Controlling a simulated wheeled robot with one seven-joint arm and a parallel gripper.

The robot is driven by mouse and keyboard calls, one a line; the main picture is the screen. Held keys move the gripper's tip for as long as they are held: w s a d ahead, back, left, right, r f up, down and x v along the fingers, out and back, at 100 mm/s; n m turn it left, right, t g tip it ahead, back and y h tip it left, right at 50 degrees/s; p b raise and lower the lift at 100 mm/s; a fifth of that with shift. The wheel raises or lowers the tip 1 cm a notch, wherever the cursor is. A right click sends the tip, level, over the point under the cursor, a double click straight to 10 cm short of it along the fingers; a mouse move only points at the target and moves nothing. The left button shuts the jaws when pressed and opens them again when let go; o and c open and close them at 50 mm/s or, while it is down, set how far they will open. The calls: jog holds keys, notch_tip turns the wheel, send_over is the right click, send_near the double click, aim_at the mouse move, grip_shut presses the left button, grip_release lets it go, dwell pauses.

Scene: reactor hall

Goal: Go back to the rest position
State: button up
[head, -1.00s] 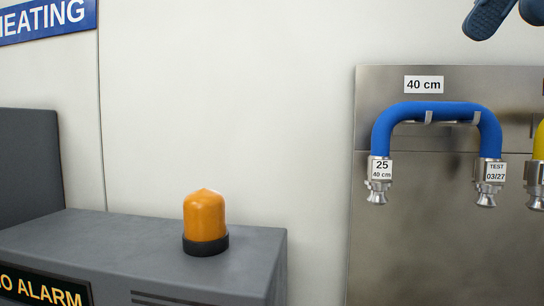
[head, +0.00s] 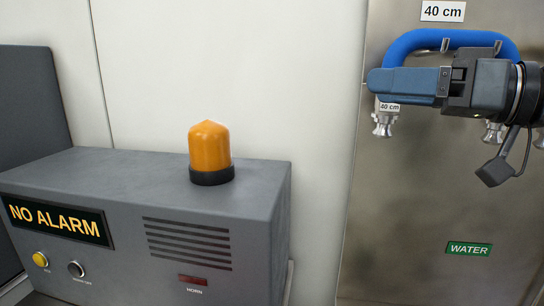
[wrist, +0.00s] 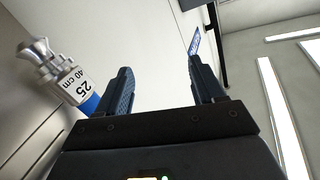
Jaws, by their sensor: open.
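My gripper (head: 405,81) is at the upper right of the head view, pointing left in front of the blue hose on the metal panel. In the wrist view its two fingers (wrist: 158,90) stand apart with nothing between them. The blue hose (head: 425,38) hangs bent on its holder, partly hidden behind my gripper. Its left metal end fitting (head: 383,125) shows below my gripper, and it also shows at the left of the wrist view with a "25 40 cm" tag (wrist: 77,82).
A grey alarm box (head: 190,235) with an orange beacon (head: 210,152) stands at the left. The metal panel (head: 400,220) carries a "40 cm" label and a green "WATER" label (head: 468,248). The wall (head: 240,70) between box and panel is clear.

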jog(key=s+f+m+t+h, duration=0.2)
jog(key=f+m+t+h, duration=0.15)
jog(key=f, duration=0.55)
jog(key=s+d+f+m+t+h, duration=0.1)
jog(key=f+m+t+h, duration=0.1)
jog(key=f+m, duration=0.45)
jog(key=s+f+m+t+h, duration=0.2)
jog(key=f+m+t+h, duration=0.1)
jog(key=f, duration=0.8)
jog(key=s+d+f+g+h, duration=0.1)
jog(key=s+d+f+h, duration=0.15)
jog(key=s+f, duration=0.55)
jog(key=s+d+f+g+h, duration=0.1)
jog(key=s+f+h, duration=0.3)
jog(key=s, duration=0.7)
jog(key=s+d+r+n+g, duration=0.1)
jog(key=s+n, duration=0.3)
jog(key=s, duration=1.2)
jog(key=shift+s+d+r, duration=0.2)
jog(key=shift+s+r, duration=0.05)
jog(key=shift+r, duration=0.2)
